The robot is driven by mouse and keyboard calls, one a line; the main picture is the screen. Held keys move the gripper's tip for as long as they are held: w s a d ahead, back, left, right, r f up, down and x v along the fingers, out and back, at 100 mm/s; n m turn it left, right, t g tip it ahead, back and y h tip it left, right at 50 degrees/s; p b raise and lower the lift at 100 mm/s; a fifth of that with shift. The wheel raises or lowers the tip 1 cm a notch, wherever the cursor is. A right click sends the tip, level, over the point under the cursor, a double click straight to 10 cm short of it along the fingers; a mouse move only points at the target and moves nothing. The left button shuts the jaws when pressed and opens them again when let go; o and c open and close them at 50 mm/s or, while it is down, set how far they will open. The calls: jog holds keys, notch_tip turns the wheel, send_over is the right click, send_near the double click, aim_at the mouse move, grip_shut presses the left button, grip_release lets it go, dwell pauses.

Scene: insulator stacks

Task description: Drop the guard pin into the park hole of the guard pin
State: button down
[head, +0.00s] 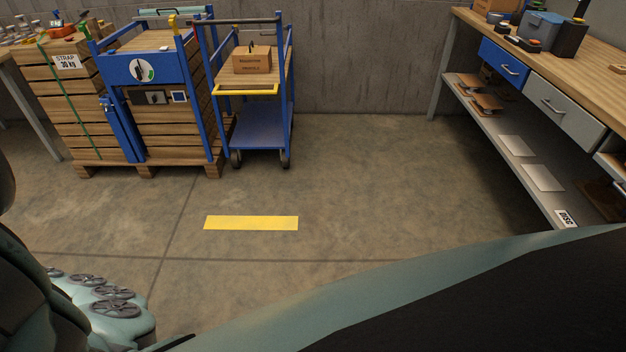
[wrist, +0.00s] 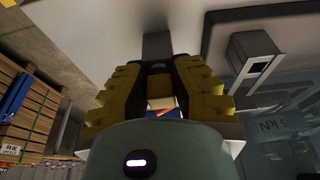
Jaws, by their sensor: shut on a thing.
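My gripper (wrist: 160,82) shows in the wrist view with its yellow, stepped fingers on either side of a small piece. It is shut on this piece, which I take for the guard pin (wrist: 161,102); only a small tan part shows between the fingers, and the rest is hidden. The blue guard frame (head: 130,70) stands around the wooden stack on a pallet at the left of the head view. I cannot make out the park hole in either view. My gripper is not in the head view, so its place relative to the frame cannot be told there.
A blue cart (head: 262,137) with a cardboard box (head: 252,59) stands right of the stack. A workbench (head: 560,50) with drawers lines the right side. The concrete floor between them is clear, with a yellow floor strip (head: 251,223). A strapped stack (wrist: 27,112) shows left in the wrist view.

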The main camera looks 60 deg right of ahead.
jog(key=c, duration=0.9)
grip_release()
jog(key=shift+v, duration=6)
